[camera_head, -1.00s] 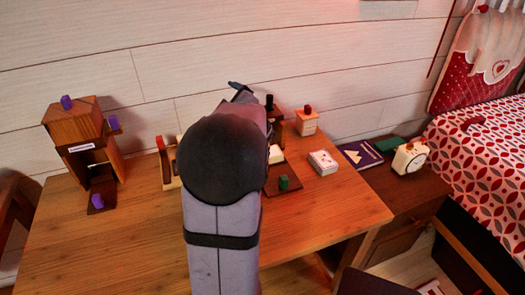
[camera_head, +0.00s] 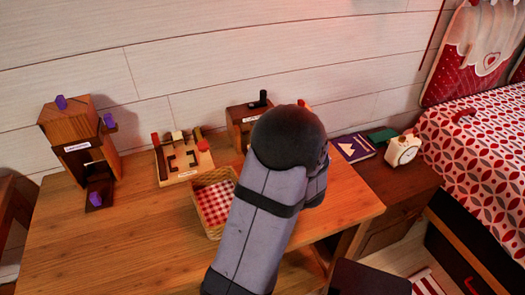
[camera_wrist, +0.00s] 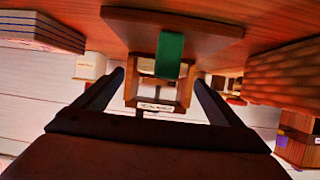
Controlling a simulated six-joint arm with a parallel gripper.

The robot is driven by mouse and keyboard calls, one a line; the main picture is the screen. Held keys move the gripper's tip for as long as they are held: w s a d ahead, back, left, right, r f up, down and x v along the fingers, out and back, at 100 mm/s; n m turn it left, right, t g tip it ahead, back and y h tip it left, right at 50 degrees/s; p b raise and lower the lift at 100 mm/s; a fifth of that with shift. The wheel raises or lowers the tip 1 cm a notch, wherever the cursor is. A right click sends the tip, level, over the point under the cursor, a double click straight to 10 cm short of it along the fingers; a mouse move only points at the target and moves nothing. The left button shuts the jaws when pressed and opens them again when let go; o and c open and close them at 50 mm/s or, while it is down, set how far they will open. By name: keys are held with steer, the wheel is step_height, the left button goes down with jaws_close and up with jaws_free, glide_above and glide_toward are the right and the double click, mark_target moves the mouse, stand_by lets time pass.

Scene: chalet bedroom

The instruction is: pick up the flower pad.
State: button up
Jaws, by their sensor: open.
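In the head view my arm covers the spot at the desk's right side where the white flower pad lay a second ago, so the pad is hidden there. In the upside-down wrist view, a pale block with dark stripes along its side, probably the flower pad (camera_wrist: 40,30), lies at the upper left, outside my fingers and cut by the picture edge. My gripper (camera_wrist: 158,77) is open and empty in the wrist view. My gripper is hidden in the head view.
A basket with checked cloth (camera_head: 215,205) stands left of my arm. A wooden puzzle board (camera_head: 182,160), a tall wooden box (camera_head: 80,130) and a small wooden box (camera_head: 243,118) stand toward the wall. A purple book (camera_head: 354,148) and clock (camera_head: 403,149) are on the side table.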

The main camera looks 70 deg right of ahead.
steer(key=shift+x, duration=2.75)
steer(key=shift+w+r, duration=0.15)
steer(key=shift+r, duration=0.05)
steer(key=shift+a, duration=0.1)
steer(key=c, duration=1.1)
